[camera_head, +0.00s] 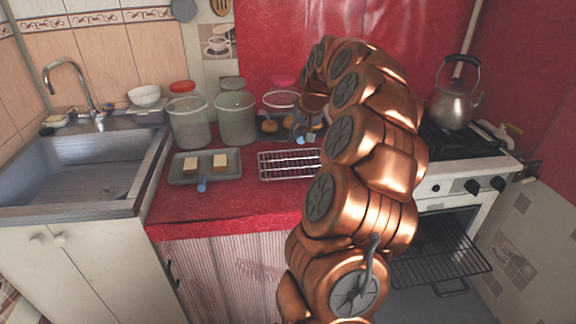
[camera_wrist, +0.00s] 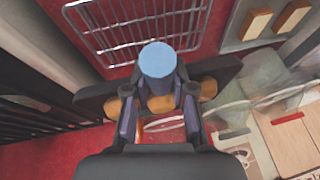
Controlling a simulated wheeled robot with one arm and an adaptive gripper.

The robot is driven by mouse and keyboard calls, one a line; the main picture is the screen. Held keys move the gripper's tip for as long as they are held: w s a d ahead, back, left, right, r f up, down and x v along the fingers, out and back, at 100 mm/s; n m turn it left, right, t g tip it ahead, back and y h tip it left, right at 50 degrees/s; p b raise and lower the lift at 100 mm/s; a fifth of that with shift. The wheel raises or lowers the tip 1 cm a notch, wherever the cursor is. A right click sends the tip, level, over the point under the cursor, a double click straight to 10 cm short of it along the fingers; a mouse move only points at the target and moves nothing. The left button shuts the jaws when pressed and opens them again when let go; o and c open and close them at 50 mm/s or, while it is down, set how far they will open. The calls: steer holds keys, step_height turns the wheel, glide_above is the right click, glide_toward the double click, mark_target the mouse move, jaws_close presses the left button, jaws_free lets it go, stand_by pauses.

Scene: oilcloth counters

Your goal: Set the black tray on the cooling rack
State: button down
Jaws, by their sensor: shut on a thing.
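The black tray (camera_head: 265,131) carries round golden-brown pieces and is at the back of the red counter, partly hidden by my arm. In the wrist view the tray (camera_wrist: 92,101) spans across my fingers, with its blue handle (camera_wrist: 158,60) between them. My gripper (camera_wrist: 158,92) is shut on that handle. In the head view my gripper (camera_head: 303,130) is behind the cooling rack, mostly covered by the arm. The silver wire cooling rack (camera_head: 288,165) lies empty on the counter, in front of the tray. The rack also shows at the top of the wrist view (camera_wrist: 140,28).
A grey tray (camera_head: 180,179) with two pale blocks and a blue handle lies left of the rack. Jars with red and grey lids (camera_head: 190,121) stand behind it. A stove with a kettle (camera_head: 452,106) is at right, a sink (camera_head: 75,160) at left.

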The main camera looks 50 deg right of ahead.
step_height(320, 180, down, 10)
steer(key=shift+a+f+p, duration=0.1)
steer(key=shift+p, duration=0.35)
steer(key=c, duration=1)
jaws_free()
steer(key=b+v, duration=0.1)
steer(key=v, duration=1.1)
